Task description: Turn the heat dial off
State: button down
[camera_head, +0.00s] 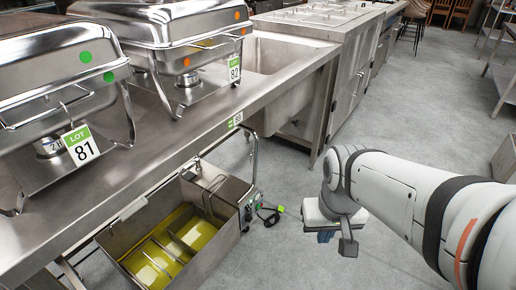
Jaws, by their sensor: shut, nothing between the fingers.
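A floor-level steel fryer (118,238) with yellow oil in its well stands under the front of the steel counter. A small control box (246,212) with dark marks is at its right end, and a cable runs from there. I cannot clearly make out a heat dial on it. My gripper (337,242) hangs at the end of my arm, to the right of the fryer and apart from it. It points down over bare floor. Its fingers are small in view; they look shut and hold nothing.
Chafing dishes tagged lot 81 (57,88) and lot 82 (178,38) stand on the steel counter (185,133). A black cable with a green plug (279,208) lies on the floor by the fryer. The grey floor (420,105) beyond my arm is clear.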

aim_at(248, 218)
jog(key=z, duration=0.4)
jog(key=k, duration=0.5)
jog(key=u, duration=0.6)
jog(key=i, duration=0.5)
jog(key=z, duration=0.6)
jog(key=k, duration=1.15)
jog(key=z, duration=0.6)
jog(key=i, duration=1.35)
jog(key=u, duration=0.9)
jog(key=i, duration=0.45)
jog(key=u, duration=0.2)
